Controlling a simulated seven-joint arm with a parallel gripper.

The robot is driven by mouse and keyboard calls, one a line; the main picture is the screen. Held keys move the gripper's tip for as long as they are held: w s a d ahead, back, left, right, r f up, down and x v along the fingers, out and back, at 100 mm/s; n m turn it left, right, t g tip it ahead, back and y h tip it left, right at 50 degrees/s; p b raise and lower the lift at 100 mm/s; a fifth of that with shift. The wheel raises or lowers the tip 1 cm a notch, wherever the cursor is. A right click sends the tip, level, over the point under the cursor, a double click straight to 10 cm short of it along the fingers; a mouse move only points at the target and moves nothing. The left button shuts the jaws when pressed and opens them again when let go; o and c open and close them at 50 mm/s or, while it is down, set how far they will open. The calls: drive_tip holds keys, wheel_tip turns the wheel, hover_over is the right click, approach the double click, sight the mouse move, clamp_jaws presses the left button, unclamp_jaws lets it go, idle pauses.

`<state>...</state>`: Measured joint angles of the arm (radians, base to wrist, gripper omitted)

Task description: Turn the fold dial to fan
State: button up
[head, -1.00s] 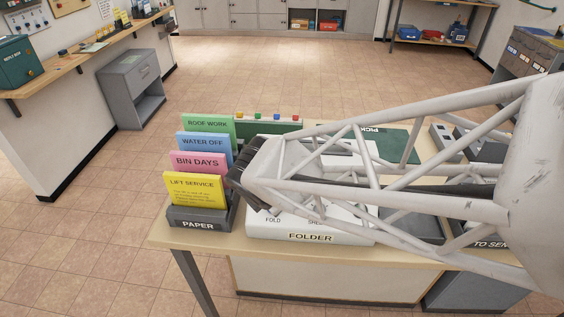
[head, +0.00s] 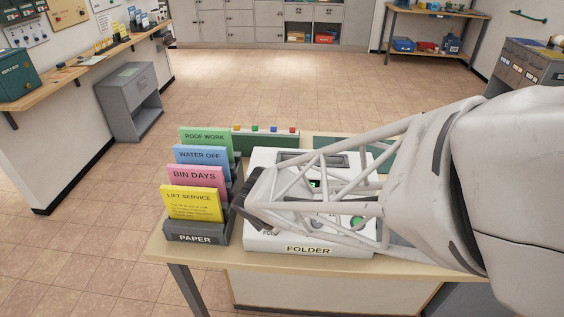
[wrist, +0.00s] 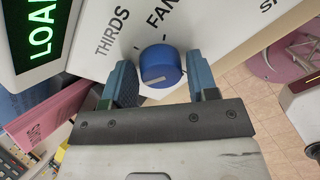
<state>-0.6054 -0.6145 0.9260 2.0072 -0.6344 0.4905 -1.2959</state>
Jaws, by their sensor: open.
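The blue fold dial (wrist: 160,66) sits on the white folder's panel in the wrist view. A pale line shows low on its knob, and the words THIRDS and FAN are printed beyond it; I cannot tell which setting it marks. My gripper (wrist: 164,84) is open, with one finger on each side of the dial. I cannot tell whether the fingers touch it. In the head view the folder (head: 288,246) stands on the table, and my arm lies over it.
The folder's screen (wrist: 41,34) shows green letters close to the left finger. The paper rack (head: 194,237) with coloured notices stands just left of the folder. A green button (head: 357,221) shows on the folder's right part. A board with coloured pegs (head: 266,141) is behind.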

drive_tip(key=c, duration=0.7)
drive_tip(key=shift+o, duration=0.2)
